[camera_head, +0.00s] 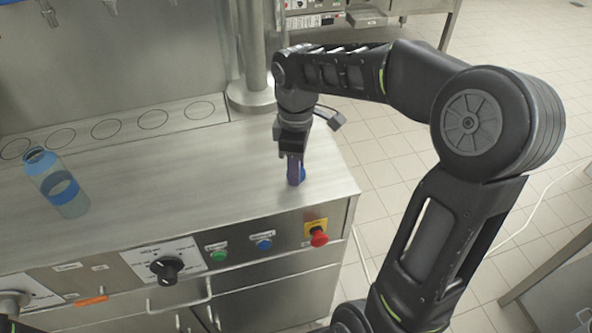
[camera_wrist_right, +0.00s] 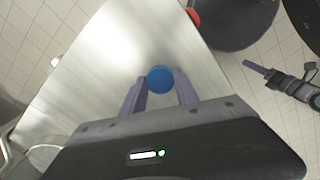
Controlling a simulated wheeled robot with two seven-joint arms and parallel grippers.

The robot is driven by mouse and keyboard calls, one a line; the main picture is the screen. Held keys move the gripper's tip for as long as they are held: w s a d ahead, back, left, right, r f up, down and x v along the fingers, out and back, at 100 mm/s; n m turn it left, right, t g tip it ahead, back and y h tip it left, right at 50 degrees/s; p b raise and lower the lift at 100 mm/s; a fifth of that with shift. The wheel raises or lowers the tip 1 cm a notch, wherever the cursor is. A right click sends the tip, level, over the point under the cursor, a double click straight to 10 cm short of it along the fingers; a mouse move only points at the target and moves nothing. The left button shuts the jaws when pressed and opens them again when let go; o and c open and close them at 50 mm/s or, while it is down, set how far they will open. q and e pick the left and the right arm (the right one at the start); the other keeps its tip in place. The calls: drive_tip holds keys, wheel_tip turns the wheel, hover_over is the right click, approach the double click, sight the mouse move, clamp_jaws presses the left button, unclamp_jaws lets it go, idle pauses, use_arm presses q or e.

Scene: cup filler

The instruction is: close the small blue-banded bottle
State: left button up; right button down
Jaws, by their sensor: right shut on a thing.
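The blue-banded bottle (camera_head: 67,196) stands at the left of the steel counter in the head view. It is translucent blue with a darker blue band around its middle, and its mouth looks open with no cap on it. My right gripper (camera_head: 296,172) is pointed down at the counter's right end, far from the bottle. Its purple fingers are shut on a round blue cap (camera_wrist_right: 160,79), which shows between the fingertips in the right wrist view. The cap is low at the counter top; whether it touches the surface I cannot tell. My left gripper is not in view.
The steel counter top (camera_head: 190,170) is clear between the bottle and my right gripper. Several marked circles (camera_head: 105,130) line its back edge, near a steel column (camera_head: 252,60). The front panel carries a black knob (camera_head: 165,268) and a red button (camera_head: 319,239).

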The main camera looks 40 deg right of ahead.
wheel_tip(320, 180, up, 10)
drive_tip(key=shift+p, duration=0.4)
idle(1.0)
